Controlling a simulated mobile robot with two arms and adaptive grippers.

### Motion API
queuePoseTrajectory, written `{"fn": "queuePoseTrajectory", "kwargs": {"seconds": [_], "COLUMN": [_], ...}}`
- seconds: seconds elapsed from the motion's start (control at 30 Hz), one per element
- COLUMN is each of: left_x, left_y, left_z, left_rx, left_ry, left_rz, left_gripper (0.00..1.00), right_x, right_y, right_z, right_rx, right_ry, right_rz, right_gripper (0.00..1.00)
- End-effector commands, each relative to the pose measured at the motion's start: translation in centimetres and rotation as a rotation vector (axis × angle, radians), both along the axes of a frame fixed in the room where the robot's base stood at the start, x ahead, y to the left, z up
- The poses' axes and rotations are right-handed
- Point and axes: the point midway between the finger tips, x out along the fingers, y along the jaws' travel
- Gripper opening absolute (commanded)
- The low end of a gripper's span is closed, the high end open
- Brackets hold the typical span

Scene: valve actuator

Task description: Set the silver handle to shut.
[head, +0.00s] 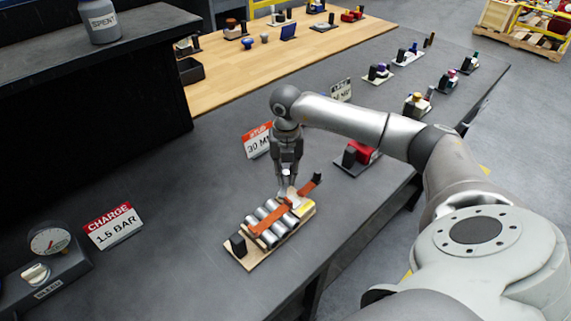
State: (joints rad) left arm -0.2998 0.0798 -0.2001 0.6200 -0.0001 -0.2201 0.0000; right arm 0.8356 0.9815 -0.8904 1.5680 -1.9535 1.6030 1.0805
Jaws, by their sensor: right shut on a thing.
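A unit with several silver cylinders (263,220) sits on a pale wooden board (241,261) on the dark bench. An orange bar (268,219) lies slantwise across the cylinders, with a black end at its upper right. My right gripper (287,190) points down at the unit's far right end. It is shut on a small pale silver piece there, which I take for the silver handle (292,197). The fingers hide most of it, so I cannot read its exact angle. My left gripper is out of view.
A grey block with a gauge (50,241) and a pale knob (36,273) stands at the left, beside a "CHARGE 1.5 BAR" sign (113,226). A red device (362,153) stands behind the unit, partly under my right arm.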

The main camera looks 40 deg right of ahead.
Motion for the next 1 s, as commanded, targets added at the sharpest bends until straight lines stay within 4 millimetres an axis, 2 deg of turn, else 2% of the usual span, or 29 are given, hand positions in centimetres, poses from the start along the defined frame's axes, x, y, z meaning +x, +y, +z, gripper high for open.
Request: {"fn": "queuePoseTrajectory", "kwargs": {"seconds": [0.2, 0.23, 0.4, 0.77, 0.87, 1.0], "left_x": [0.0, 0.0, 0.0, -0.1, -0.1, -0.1], "left_y": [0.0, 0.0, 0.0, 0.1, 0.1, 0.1], "left_z": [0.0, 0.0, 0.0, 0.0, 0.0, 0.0], "left_rx": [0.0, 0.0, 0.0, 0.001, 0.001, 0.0], "left_ry": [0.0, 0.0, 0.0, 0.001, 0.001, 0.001], "left_rz": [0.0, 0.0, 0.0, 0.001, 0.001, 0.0], "left_gripper": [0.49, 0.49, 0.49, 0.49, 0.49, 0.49], "right_x": [0.0, 0.0, 0.0, 0.0, 0.1, 0.1], "right_y": [0.0, 0.0, 0.0, 0.0, 0.0, 0.0], "right_z": [0.0, 0.0, 0.0, 0.3, 1.3, 3.9], "right_rx": [0.001, 0.001, 0.001, 0.001, 0.001, 0.0], "right_ry": [-0.001, -0.001, -0.001, -0.001, -0.003, -0.005], "right_rz": [0.001, 0.001, 0.002, 0.002, 0.002, 0.002], "right_gripper": [0.0, 0.17, 0.39, 0.4, 0.4, 0.4]}}
